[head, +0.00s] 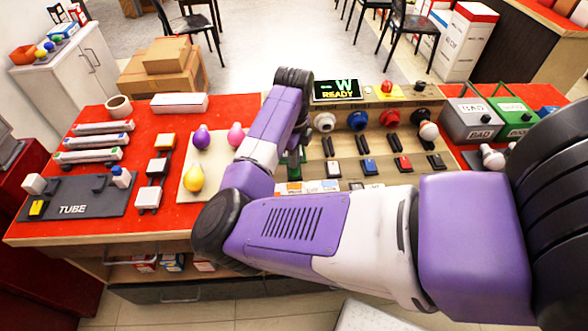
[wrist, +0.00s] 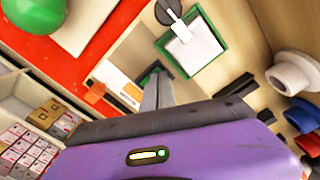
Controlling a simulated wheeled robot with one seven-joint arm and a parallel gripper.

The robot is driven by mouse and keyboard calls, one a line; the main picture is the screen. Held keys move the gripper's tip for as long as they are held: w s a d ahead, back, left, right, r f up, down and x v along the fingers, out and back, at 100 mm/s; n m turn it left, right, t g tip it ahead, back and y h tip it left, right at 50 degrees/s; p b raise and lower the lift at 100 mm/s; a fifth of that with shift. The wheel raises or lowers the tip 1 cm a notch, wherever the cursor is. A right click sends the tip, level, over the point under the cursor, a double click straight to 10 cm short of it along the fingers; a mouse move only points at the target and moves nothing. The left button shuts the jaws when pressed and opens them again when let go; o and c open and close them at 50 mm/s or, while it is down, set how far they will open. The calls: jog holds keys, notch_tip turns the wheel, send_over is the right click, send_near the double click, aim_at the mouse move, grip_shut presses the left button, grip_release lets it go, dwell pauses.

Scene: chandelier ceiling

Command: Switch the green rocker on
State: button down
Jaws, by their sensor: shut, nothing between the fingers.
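The green rocker (head: 294,173) is at the left end of the front row of rockers on the wooden panel, partly behind my arm in the head view. In the wrist view a green piece (wrist: 153,71) shows just behind the fingertips, partly hidden; contact cannot be told. My gripper (wrist: 157,90) is shut and empty, pointing down at the panel's left front part. A green-framed pale square (wrist: 192,48) with a black-knobbed rod lies beside the fingertips. In the head view my gripper's tips are hidden by my arm.
White (head: 333,169), blue (head: 370,167), red (head: 403,163) and black (head: 437,160) rockers stand to the right. Round knobs line the panel behind, below a screen (head: 337,90) reading READY. A pad with bulbs (head: 215,178) lies left of my arm.

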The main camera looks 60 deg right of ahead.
jog(key=shift+f, duration=0.25)
jog(key=shift+r, duration=0.1)
jog(key=shift+r+p, duration=2.8)
jog(key=shift+r, duration=0.65)
